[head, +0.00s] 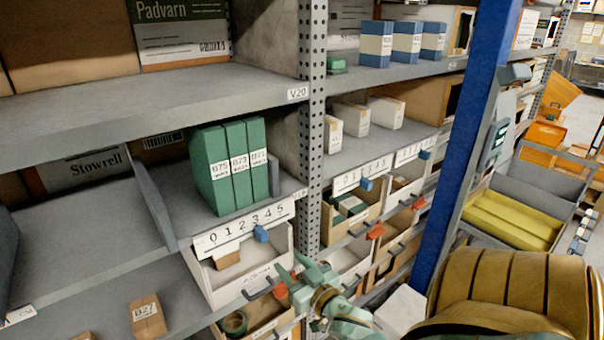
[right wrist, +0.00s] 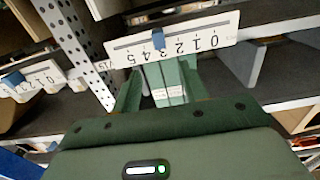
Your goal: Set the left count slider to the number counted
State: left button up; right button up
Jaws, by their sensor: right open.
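The left count slider is a blue tab (head: 261,233) on a white scale strip (head: 203,247) numbered 0 to 5. It stands at about the 3. In the right wrist view the tab (right wrist: 158,39) and strip (right wrist: 225,28) appear upside down. Three green boxes (head: 229,165) stand upright on the shelf just above the strip; they show partly between the fingers in the wrist view. My right gripper (head: 295,269) is open and empty, below and to the right of the tab, apart from it. My left gripper is not in view.
A perforated post (head: 313,130) stands just right of the strip. A second scale with a blue tab (head: 366,184) lies beyond it. A blue upright (head: 452,150) stands to the right.

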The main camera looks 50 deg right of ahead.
jog(key=v, duration=0.4)
dwell(0.5)
